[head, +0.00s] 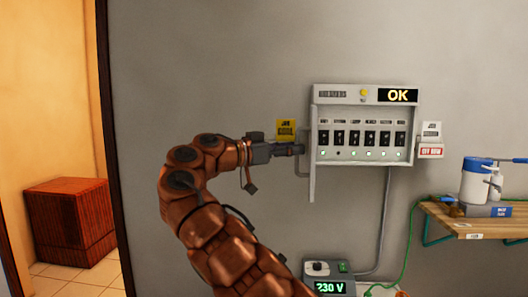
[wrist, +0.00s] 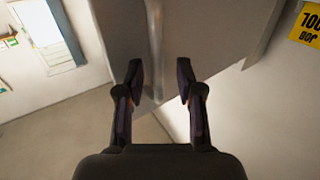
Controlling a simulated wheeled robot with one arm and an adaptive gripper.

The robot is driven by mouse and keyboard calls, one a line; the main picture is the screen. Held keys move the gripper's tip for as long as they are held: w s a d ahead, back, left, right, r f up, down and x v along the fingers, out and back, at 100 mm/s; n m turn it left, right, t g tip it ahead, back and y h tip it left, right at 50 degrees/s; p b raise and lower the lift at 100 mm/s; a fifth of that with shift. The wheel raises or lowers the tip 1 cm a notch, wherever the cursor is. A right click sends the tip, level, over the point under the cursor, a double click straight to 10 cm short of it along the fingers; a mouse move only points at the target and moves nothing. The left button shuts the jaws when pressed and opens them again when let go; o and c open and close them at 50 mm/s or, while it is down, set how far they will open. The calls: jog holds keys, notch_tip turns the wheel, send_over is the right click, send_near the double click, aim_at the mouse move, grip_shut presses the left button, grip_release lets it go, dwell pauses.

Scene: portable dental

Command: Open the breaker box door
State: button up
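The grey breaker box (head: 411,120) is on the wall, with a row of several black switches, small lights and an "OK" display showing. Its door (head: 312,185) stands swung out at the box's left side and looks almost edge-on. A thin bar handle (head: 301,174) sticks out from the door's left face. My gripper (head: 299,149) is at this handle, left of the door. In the wrist view my gripper (wrist: 160,82) is open, with a wide gap between the fingers. The grey door panel (wrist: 215,35) and its vertical handle (wrist: 155,40) show beyond and between the fingertips. Contact is not clear.
A yellow tag (head: 286,128) is on the wall behind my gripper. A red-and-white label (head: 430,151) is right of the box. Below are a 230 V unit (head: 330,270) and a cable. A wooden shelf (head: 480,222) with bottles stands right. A doorway with a reddish box (head: 70,222) is left.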

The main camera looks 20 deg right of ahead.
jog(key=s+a, duration=0.1)
jog(key=a, duration=0.9)
jog(key=shift+s, duration=0.15)
jog(key=shift+a, duration=0.15)
dwell(0.4)
